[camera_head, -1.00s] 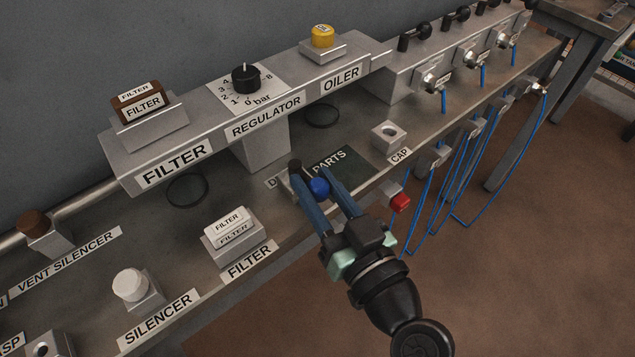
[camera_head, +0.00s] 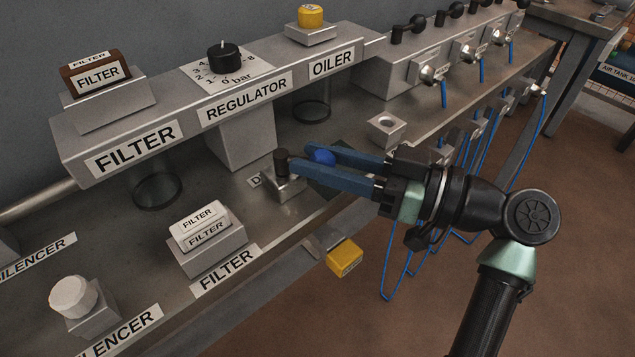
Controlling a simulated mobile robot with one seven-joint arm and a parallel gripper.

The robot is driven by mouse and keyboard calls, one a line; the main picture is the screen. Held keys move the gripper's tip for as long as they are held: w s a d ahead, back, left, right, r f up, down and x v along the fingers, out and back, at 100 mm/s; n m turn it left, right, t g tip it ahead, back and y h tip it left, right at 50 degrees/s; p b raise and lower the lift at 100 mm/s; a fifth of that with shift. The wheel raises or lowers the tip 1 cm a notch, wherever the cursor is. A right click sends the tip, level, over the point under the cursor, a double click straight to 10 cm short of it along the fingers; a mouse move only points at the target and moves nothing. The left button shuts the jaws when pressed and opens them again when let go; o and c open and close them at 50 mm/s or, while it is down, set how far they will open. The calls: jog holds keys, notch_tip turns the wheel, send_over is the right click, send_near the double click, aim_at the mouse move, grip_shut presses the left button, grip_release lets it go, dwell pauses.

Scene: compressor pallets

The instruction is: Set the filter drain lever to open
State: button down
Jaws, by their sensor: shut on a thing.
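The drain valve is a small metal block (camera_head: 286,188) with a black upright post (camera_head: 282,160), below and right of the regulator. Only a "D" of its label shows. The fingers hide the link between knob and post, and no open or closed mark can be read.
The FILTER and REGULATOR housing (camera_head: 220,105) overhangs at the back left. A metal cap block (camera_head: 386,130) stands behind the fingers. A white filter piece (camera_head: 200,228) sits at front left, and a yellow block (camera_head: 345,257) juts from the bench edge. Blue hoses (camera_head: 405,265) hang below my gripper.

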jog(key=n+g+b, duration=0.1)
jog(key=g, duration=0.1)
jog(key=w+n+g+y+b, duration=0.1)
jog(key=shift+w+d+f+n+g, duration=0.1)
jog(key=shift+f+n+g, duration=0.05)
jog(key=shift+n+g, duration=0.2)
jog(key=n+g+b, duration=0.1)
jog(key=g+b, duration=0.1)
jog(key=w+n+g+y+b, duration=0.1)
jog(key=g, duration=0.1)
jog(key=shift+w+n+g+b, duration=0.1)
jog(key=shift+n+g+b, duration=0.15)
jog(key=shift+n+b, duration=0.1)
jog(key=shift+g, duration=0.3)
jog(key=c, duration=0.5)
grip_release()
